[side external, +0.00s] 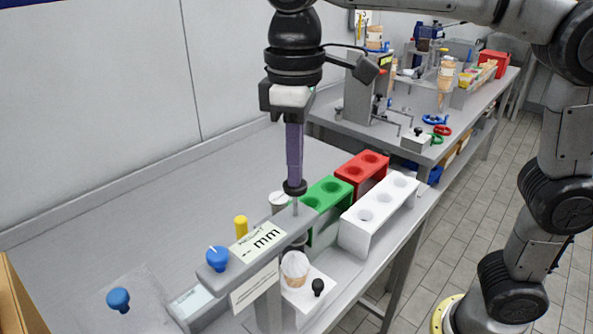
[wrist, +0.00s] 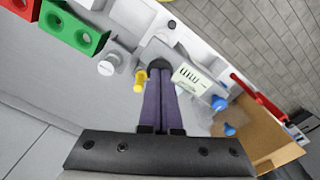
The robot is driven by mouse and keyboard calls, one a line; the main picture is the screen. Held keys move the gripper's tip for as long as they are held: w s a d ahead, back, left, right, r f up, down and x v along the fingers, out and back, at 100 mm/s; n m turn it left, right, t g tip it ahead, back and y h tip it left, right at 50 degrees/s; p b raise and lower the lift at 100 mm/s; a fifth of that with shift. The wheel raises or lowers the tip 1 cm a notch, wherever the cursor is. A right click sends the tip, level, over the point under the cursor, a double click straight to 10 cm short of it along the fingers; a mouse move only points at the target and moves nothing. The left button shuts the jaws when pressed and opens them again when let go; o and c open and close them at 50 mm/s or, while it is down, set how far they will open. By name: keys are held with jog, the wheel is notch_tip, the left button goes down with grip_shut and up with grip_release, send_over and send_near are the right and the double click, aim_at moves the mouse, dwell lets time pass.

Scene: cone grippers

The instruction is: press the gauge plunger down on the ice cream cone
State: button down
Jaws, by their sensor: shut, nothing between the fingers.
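The gauge (side external: 255,240) has a grey bar with an "mm" label. Its plunger (side external: 294,188) has a black round knob on a thin metal rod that stands up from the bar's far end. The ice cream cone (side external: 295,266) sits upright below that end, its pale top close under the gauge. My gripper (side external: 293,176) is shut and empty, pointing straight down, with its purple fingertips at the top of the knob and seemingly touching it. In the wrist view the knob (wrist: 159,65) shows just past the fingertips. The fingers hide part of it.
Green (side external: 328,192), red (side external: 362,170) and white (side external: 378,212) holders with round holes stand behind the gauge. A yellow knob (side external: 241,227) and blue knobs (side external: 217,258) are nearby. A cardboard box (side external: 14,300) is at the lower left. The left of the table is mostly clear.

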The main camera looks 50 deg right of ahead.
aim_at(295, 190)
jog(key=shift+f, duration=2.1)
notch_tip(295, 190, up, 13)
dwell(1.6)
